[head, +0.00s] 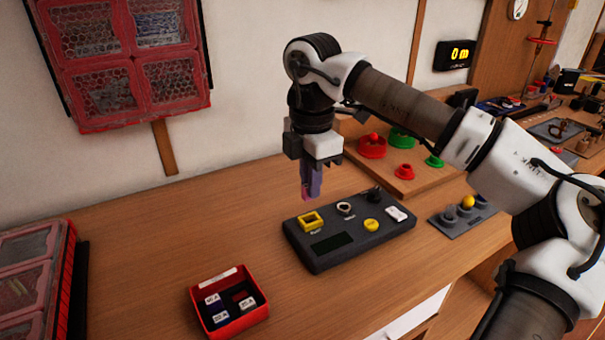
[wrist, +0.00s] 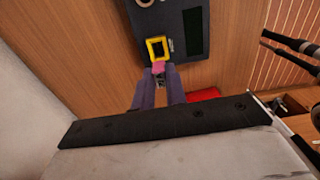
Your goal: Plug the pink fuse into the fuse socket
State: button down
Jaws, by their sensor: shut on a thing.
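My gripper (head: 307,194) is above the dark panel's left end, pointing down. In the wrist view my gripper (wrist: 158,71) is shut on the pink fuse (wrist: 158,66), which shows as a small pink piece between the fingertips. In the head view only a bit of pink shows at the fingertips. A yellow square frame, which looks like the fuse socket (head: 301,222), sits on the panel's upper left. In the wrist view the yellow socket (wrist: 148,48) is just beyond the fuse. The fuse appears above the panel, apart from the socket; the exact gap is hard to tell.
The dark panel (head: 318,262) also bears a round ring (head: 346,208), a yellow knob (head: 371,225) and a white switch (head: 397,214). A red box (head: 236,328) with several labelled pieces stands in front. The desk left of the panel is clear.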

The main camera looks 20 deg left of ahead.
jog(key=shift+w+d+f, duration=0.1)
jog(key=shift+w+f, duration=0.2)
jog(key=shift+f+b, duration=1.35)
jog(key=shift+f, duration=0.65)
jog(key=shift+f+b, duration=0.8)
jog(key=shift+f, duration=0.2)
jog(key=c, duration=1.3)
grip_release()
jog(key=shift+c, duration=0.2)
notch_tip(320, 180, up, 14)
